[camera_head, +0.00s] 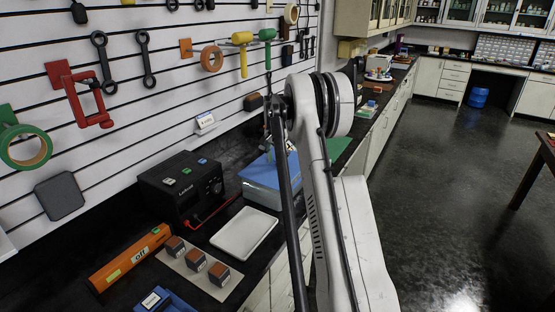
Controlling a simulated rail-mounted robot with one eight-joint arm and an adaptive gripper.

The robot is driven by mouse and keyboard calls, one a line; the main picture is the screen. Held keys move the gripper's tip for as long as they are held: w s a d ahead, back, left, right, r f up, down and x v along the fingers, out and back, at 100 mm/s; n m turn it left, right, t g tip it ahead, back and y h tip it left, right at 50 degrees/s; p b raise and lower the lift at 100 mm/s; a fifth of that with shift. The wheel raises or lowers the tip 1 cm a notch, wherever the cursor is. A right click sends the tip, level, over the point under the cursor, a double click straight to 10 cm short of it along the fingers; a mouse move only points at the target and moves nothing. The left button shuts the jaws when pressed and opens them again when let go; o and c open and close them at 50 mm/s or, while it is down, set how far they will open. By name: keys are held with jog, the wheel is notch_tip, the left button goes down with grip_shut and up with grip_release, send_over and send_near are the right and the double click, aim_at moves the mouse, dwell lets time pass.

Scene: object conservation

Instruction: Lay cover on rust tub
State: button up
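I cannot make out a thing that is clearly the rust tub or its cover. Three small boxes with rust-brown faces stand on a pale board at the front of the bench: a left one (175,246), a middle one (195,260) and a right one (219,273). A shallow white tray (234,240) lies flat behind them, and nothing shows in it. A blue-topped box (262,176) stands farther back, partly hidden by my arm. My gripper cannot be made out; my white arm fills the middle of the view and hides part of the bench.
A black power unit (184,188) with a red lead stands against the slatted tool wall. An orange level-like tool (130,258) and a blue item (163,301) lie at the front left. Tools hang above the bench. Open dark floor (440,180) lies to the right.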

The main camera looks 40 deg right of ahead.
aim_at(276, 160)
notch_tip(276, 160, up, 12)
jog(key=a+b, duration=0.1)
jog(key=b, duration=0.1)
jog(key=s+a+r+n+t, duration=0.15)
jog(key=s+a+r, duration=0.3)
jog(key=a, duration=0.45)
jog(key=s+a+r+n+t, duration=0.1)
jog(key=s+a+r+n, duration=0.3)
jog(key=a, duration=0.6)
jog(key=s+a+r+n+t, duration=0.1)
jog(key=s+a+r, duration=0.4)
jog(key=a, duration=0.4)
jog(key=s+a+f+n+t, duration=0.1)
jog(key=s+a+f+n, duration=0.1)
jog(key=s+a, duration=0.3)
jog(key=s+a+f+n+t, duration=0.1)
jog(key=s+a+f, duration=0.4)
jog(key=s, duration=0.6)
jog(key=s+a+f+n+t+y, duration=0.1)
jog(key=s+a+f+n, duration=0.1)
jog(key=s+a+f, duration=0.2)
jog(key=s+a, duration=0.3)
jog(key=s, duration=0.1)
jog(key=shift+s+f+n, duration=0.2)
jog(key=shift+s+n, duration=0.15)
jog(key=shift+s, duration=0.05)
jog(key=shift+f, duration=0.1)
notch_tip(276, 160, down, 6)
jog(key=b, duration=0.6)
jog(key=shift+f, duration=0.15)
